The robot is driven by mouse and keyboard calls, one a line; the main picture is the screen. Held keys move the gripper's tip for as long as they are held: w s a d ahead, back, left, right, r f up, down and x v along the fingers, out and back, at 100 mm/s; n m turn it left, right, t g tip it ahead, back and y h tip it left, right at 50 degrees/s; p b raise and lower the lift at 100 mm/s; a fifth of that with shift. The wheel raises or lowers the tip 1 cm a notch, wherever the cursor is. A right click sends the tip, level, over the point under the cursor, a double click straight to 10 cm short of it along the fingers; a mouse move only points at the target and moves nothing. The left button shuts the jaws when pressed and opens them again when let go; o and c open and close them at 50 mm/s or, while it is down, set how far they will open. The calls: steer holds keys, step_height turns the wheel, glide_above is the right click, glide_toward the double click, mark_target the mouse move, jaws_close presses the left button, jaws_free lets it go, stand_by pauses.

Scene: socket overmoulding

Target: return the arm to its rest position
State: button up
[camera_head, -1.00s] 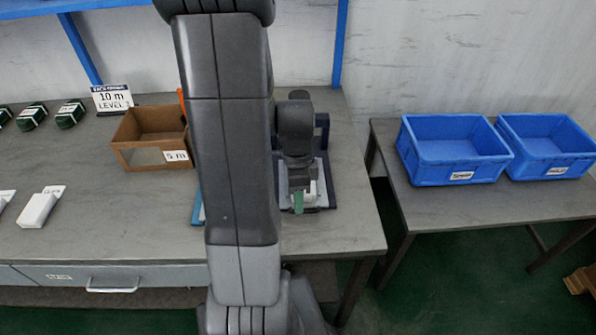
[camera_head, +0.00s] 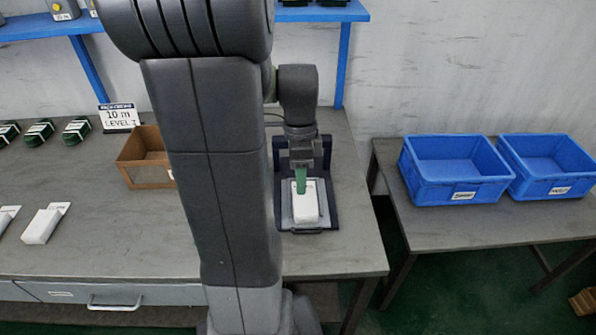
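My gripper (camera_head: 301,178) is behind and to the right of my own arm links, which cover the middle of the view. It points down over a dark fixture (camera_head: 331,213) on the workbench. A white block (camera_head: 305,205) lies in the fixture, just below and in front of my gripper. A green finger-like piece at the gripper overlaps the block's far end in the picture. I cannot tell whether it touches the block, or whether the fingers are open or shut.
A grey workbench (camera_head: 100,235) carries a cardboard box (camera_head: 137,172), partly hidden by my arm, and a sign (camera_head: 119,116). Green items (camera_head: 40,131) and white items (camera_head: 45,223) lie at left. Two blue bins (camera_head: 455,170) stand on a separate table (camera_head: 420,235) at right.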

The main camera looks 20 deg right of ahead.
steer(key=b+x, duration=0.1)
steer(key=x, duration=1.3)
steer(key=shift+w, duration=0.1)
steer(key=shift+w+d+r, duration=0.1)
steer(key=shift+w+d, duration=0.05)
steer(key=shift+w, duration=0.15)
